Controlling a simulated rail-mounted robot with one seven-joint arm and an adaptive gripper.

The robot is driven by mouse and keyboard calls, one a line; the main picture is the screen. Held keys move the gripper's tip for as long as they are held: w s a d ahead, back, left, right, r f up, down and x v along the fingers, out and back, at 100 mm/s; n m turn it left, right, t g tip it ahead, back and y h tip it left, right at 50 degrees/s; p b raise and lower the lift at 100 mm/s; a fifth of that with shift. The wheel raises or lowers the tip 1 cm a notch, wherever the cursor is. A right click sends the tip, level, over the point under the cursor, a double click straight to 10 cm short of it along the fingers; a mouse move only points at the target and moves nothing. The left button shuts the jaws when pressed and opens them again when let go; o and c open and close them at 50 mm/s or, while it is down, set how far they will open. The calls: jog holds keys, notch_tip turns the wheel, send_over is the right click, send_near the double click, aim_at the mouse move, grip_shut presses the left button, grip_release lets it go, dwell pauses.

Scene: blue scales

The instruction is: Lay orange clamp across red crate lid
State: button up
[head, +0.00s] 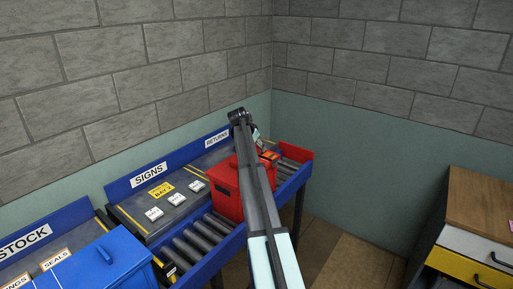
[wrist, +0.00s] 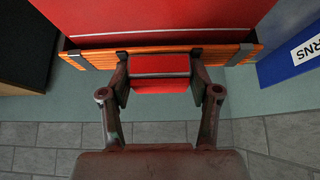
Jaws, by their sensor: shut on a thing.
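The orange clamp (wrist: 90,58), a long orange bar with grey bands, runs across the wrist view. My gripper (wrist: 160,88) has a finger on each side of a red block with a grey stripe at the bar's middle, and is shut on the clamp there. The broad red surface above the bar looks like the red crate (wrist: 160,18); a dark gap separates the two, and I cannot tell whether they touch. In the head view the red crate (head: 227,188) stands on the rollers, partly behind my arm. A bit of the orange clamp (head: 269,155) shows right of my arm; my fingers are hidden.
The blue-framed roller bench has a SIGNS label (head: 150,174) and a RETURNS label (head: 217,139). Several white tags and a yellow card (head: 162,190) lie left of the crate. A blue box (head: 105,262) stands at front left. A wooden-topped cabinet (head: 482,205) is at right.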

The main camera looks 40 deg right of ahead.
jog(key=shift+f+b, duration=0.35)
jog(key=shift+f, duration=0.1)
dwell(1.0)
dwell(0.3)
jog(key=o, duration=1.3)
jog(key=shift+o, duration=0.2)
jog(key=shift+r+p, duration=1.4)
jog(key=shift+r, duration=2.65)
jog(key=shift+s+f, duration=0.1)
